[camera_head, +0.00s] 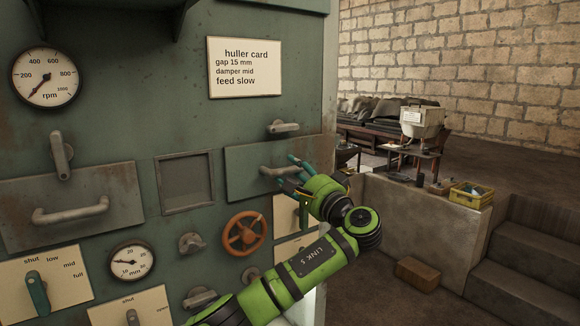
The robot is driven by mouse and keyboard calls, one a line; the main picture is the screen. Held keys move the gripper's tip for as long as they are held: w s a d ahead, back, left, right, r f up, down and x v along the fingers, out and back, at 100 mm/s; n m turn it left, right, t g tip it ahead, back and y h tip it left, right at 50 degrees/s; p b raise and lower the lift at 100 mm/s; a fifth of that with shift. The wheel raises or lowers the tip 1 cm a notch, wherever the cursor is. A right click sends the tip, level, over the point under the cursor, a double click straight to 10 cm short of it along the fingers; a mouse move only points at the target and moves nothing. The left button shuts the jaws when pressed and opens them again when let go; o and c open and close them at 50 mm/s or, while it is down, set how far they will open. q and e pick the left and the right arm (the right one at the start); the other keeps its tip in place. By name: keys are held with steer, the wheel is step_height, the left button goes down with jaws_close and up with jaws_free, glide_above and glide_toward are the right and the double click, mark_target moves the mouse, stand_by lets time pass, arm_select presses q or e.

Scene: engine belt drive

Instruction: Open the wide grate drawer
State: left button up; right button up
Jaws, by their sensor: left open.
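A wide grey-green drawer front (240,180) with a bar handle (272,170) sits in the right part of the machine face. It looks flush with the face. A latch lever (283,127) is above it, lying level. My left gripper (284,170) is at the right part of this handle, its teal fingers open. I cannot tell whether they touch the bar. A second panel (110,190) with a bar handle (70,212) is at the left, under an upright lever (61,155). No label marks which is the grate drawer. My right gripper is not in view.
An orange handwheel (244,233) and grey knobs stick out below the drawer. A recessed frame (185,182) is between the two panels. An rpm gauge (46,76) and a huller card (244,67) are above. A low wall with a yellow crate (470,196) stands at right.

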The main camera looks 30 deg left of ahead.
arm_select(q)
steer(key=shift+x, duration=0.95)
steer(key=shift+d, duration=0.1)
jaws_close()
steer(key=shift+f, duration=0.15)
